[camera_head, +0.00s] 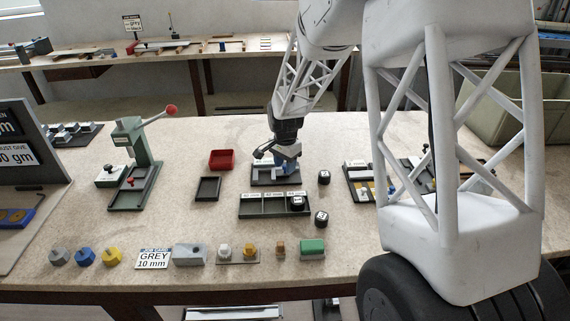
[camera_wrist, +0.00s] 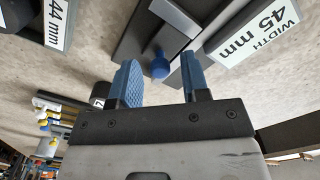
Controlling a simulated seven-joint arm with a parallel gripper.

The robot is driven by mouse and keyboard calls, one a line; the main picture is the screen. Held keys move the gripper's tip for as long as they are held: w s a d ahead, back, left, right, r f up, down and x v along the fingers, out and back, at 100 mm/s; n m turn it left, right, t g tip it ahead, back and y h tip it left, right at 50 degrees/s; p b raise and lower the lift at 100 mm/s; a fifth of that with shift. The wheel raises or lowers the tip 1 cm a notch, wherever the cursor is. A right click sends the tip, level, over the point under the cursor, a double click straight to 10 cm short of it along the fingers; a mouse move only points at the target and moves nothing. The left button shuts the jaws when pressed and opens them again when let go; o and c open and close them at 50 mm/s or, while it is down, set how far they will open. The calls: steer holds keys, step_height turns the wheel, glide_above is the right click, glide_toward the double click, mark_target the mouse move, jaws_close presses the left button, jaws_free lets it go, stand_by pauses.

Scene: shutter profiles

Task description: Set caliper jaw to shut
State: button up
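The caliper (camera_head: 272,180) stands mid-bench in the head view, a dark base with lighter grey parts, partly hidden by my gripper (camera_head: 284,154). In the wrist view its grey jaw pieces (camera_wrist: 176,14) lie at the top, with a round blue knob (camera_wrist: 160,66). The blue fingers of my gripper (camera_wrist: 159,80) are apart, one on each side of the knob, with gaps visible. Whether the fingers reach down to knob height I cannot tell. A sign reading WIDTH 45 mm (camera_wrist: 258,36) is beside the caliper. How far the jaw is open is not clear.
A compartment tray (camera_head: 260,206) lies just in front of the caliper, with dark blocks (camera_head: 321,218) nearby. A red bin (camera_head: 222,159) and a green lever press (camera_head: 131,165) stand left. A job card (camera_head: 153,258) reads GREY 10 mm. Small parts line the front edge.

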jaws_close()
steer(key=shift+a, duration=0.1)
steer(key=shift+a, duration=2.4)
steer(key=shift+o, duration=0.6)
jaws_free()
steer(key=shift+r, duration=0.1)
step_height(320, 180, up, 8)
steer(key=shift+f, duration=0.2)
